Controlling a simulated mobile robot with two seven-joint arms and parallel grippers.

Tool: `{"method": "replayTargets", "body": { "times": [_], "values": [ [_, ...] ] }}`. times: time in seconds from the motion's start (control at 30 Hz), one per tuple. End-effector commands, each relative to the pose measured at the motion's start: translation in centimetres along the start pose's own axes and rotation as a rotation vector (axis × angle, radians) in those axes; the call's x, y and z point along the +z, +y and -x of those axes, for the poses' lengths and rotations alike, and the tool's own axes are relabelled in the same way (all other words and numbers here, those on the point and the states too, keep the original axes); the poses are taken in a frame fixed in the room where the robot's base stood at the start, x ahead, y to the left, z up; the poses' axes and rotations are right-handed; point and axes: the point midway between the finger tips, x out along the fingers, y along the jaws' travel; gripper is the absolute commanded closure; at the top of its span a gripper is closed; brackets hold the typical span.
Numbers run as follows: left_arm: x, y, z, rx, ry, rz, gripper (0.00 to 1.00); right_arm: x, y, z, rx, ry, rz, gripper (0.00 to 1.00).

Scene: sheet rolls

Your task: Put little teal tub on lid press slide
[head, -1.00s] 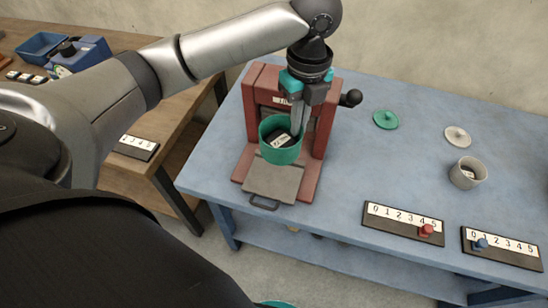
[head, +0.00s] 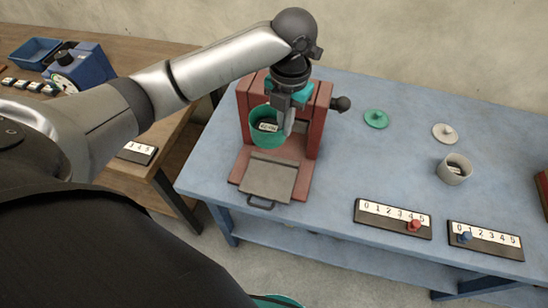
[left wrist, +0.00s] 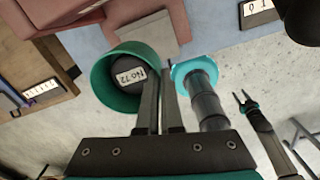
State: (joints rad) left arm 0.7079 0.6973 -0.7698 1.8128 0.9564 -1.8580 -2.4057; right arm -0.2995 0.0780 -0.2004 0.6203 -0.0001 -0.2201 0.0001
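The little teal tub (head: 266,137), with a dark inside and a white number label, is held in the air in front of the red lid press (head: 312,125). My left gripper (head: 286,125) is shut on the tub's wall. In the left wrist view the tub (left wrist: 105,90) sits left of the fingers (left wrist: 160,98), its wall pinched between them. The press's grey slide (head: 268,180) lies pulled out at the front, bare, below and nearer than the tub. My right gripper (left wrist: 242,98) hangs away from the table in the left wrist view, its fingertips apart and empty.
A teal lid (head: 376,119), a white lid (head: 445,133) and a grey-white tub (head: 454,169) stand right of the press. Two number boards (head: 392,219) (head: 485,241) lie along the front edge. The press's black knob (head: 341,103) sticks out right. The blue table's middle is clear.

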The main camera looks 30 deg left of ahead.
Motion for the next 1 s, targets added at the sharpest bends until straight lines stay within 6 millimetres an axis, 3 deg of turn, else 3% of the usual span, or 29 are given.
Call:
{"method": "replayTargets", "body": {
  "times": [0.3, 0.5, 0.73, 1.0],
  "values": [
    [-0.2, -0.3, -8.6, 0.001, 0.007, 0.001, 1.0, 0.1, 0.0, -1.0, 0.0, 0.0, 0.0, 0.5],
    [-0.2, -0.4, -13.1, 0.002, 0.004, 0.002, 1.0, 0.2, 0.0, -1.6, 0.0, 0.0, 0.0, 0.5],
    [-0.1, -0.5, -15.2, 0.001, 0.001, 0.001, 1.0, 0.2, 0.0, -1.9, 0.0, 0.0, 0.0, 0.5],
    [-0.1, -0.6, -18.8, 0.002, 0.002, 0.002, 1.0, 0.3, 0.0, -2.6, 0.001, -0.001, 0.0, 0.5]
  ]
}}
